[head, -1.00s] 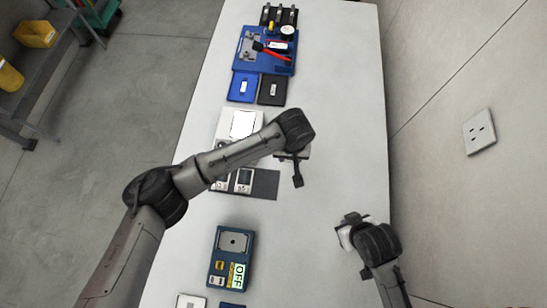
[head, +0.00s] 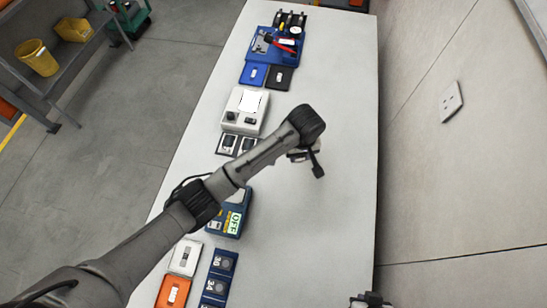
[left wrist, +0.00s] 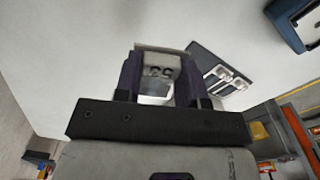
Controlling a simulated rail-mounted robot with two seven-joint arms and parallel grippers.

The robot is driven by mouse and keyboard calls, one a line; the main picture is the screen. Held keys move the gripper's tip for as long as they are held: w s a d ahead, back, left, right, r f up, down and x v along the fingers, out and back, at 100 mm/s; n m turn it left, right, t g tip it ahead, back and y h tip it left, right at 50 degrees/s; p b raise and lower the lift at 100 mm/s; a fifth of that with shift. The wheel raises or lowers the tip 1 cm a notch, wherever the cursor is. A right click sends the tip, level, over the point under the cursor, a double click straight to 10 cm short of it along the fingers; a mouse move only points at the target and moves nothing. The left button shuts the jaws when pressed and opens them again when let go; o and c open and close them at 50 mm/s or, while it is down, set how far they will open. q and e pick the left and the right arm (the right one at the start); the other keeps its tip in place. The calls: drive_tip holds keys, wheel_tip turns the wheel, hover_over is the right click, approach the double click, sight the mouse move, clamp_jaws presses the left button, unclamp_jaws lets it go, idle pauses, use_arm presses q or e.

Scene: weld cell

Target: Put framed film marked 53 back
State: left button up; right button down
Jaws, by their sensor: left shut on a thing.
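My left gripper (head: 303,156) hangs over the bare white table, right of the dark mat, in the head view. In the left wrist view, its two fingers (left wrist: 158,82) are shut on the framed film marked 53 (left wrist: 160,66), a pale piece whose number shows upside down. The dark mat (left wrist: 204,58) lies beyond it to the right, with two pale-framed films (left wrist: 218,77) on it. In the head view this mat (head: 220,151) is partly hidden by my left arm. My right gripper (head: 371,300) is cut off at the bottom edge; its fingers are unclear.
A white device (head: 238,122) stands behind the mat. A blue device reading OFF (head: 232,222) stands in front, partly behind my arm. White (head: 184,257) and orange (head: 172,292) trays and blue numbered holders (head: 222,262) are nearer.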

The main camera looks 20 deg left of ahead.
use_arm(q)
drive_tip(key=a, duration=0.1)
drive_tip(key=a+f, duration=0.1)
drive_tip(key=w+a, duration=0.1)
drive_tip(key=shift+a+f, duration=0.25)
drive_tip(key=shift+f, duration=0.15)
drive_tip(key=a+f, duration=0.1)
drive_tip(key=a, duration=0.1)
drive_tip(key=a+f, duration=0.2)
drive_tip(key=a, duration=0.1)
drive_tip(key=w+a+f, duration=0.1)
drive_tip(key=a, duration=0.1)
drive_tip(key=shift+a+f, duration=0.25)
drive_tip(key=shift+f, duration=0.15)
drive_tip(key=shift+f+b, duration=0.55)
drive_tip(key=shift+f, duration=1.45)
use_arm(e)
drive_tip(key=shift+w+a+f, duration=0.1)
drive_tip(key=shift+w+f, duration=0.15)
drive_tip(key=shift+f, duration=0.2)
use_arm(q)
drive_tip(key=shift+f, duration=0.1)
drive_tip(key=o, duration=0.9)
use_arm(e)
drive_tip(key=shift+d, duration=0.2)
